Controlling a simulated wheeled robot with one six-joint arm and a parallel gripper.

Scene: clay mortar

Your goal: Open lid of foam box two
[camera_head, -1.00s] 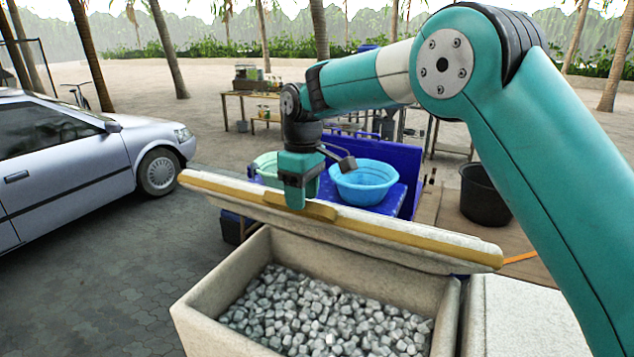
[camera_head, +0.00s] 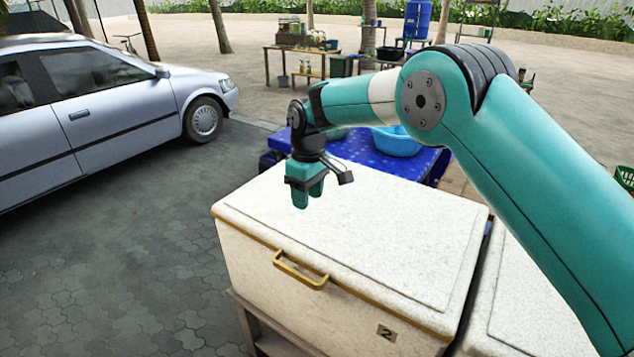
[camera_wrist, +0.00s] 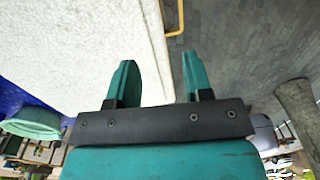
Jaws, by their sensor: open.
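Foam box two (camera_head: 300,297) is a speckled white box with a "2" label on its front. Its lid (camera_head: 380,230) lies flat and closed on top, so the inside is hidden. A yellow handle (camera_head: 300,271) sits at the lid's front edge. My gripper (camera_head: 309,197) points down above the lid, behind the handle, open and empty. In the wrist view, my gripper (camera_wrist: 159,62) shows two parted fingers with nothing between them. The lid (camera_wrist: 75,50) fills the left there, and part of the handle (camera_wrist: 177,20) shows at the top.
Another white box (camera_head: 530,310) stands close on the right, with a narrow gap. A blue table (camera_head: 425,165) with a blue basin (camera_head: 396,143) is behind. A silver car (camera_head: 110,110) is parked at left. Paved ground (camera_head: 120,260) is clear in front of it.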

